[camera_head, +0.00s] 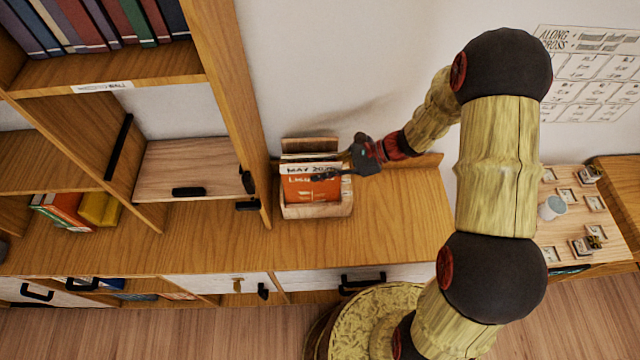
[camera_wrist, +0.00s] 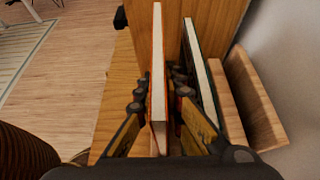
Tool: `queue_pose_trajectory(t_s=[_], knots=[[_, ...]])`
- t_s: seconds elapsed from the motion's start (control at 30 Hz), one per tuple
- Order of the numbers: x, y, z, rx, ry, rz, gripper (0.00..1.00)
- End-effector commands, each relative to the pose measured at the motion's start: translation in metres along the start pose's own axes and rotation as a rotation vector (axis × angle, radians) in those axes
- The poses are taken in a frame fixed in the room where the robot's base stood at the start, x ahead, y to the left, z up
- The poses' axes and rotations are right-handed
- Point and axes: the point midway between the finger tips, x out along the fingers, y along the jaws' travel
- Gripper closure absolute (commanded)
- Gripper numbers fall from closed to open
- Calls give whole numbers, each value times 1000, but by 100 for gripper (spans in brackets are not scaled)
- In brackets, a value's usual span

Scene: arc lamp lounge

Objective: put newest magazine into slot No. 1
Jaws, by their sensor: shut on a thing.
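A small wooden magazine rack (camera_head: 318,211) stands on the wooden counter against the wall. An orange magazine (camera_head: 312,188) with a white band reading "MAY 20.." is upright at its front; the rest of the date is covered. My gripper (camera_head: 335,175) reaches in from the right at its top. In the wrist view my gripper (camera_wrist: 158,100) is shut on the orange-edged magazine (camera_wrist: 157,60), one finger on each side. Another magazine (camera_wrist: 198,70) with a dark cover stands behind it, apart from it. I cannot make out a slot number on the rack.
A tall bookcase (camera_head: 225,90) stands close left of the rack, with books above and a black-handled panel (camera_head: 188,170). Counter right of the rack (camera_head: 395,215) is clear. A board with small trays and a white cup (camera_head: 551,207) lies far right.

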Motion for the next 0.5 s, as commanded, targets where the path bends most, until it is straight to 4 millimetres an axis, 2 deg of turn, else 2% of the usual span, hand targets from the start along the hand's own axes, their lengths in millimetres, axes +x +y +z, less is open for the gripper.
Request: queue_pose_trajectory(t_s=[0.1, 0.27, 0.5], knots=[[7, 0, -13, 0, 0, 0, 100], [11, -1, -20, -1, 0, -1, 100], [26, 0, -47, 0, -1, 1, 100]])
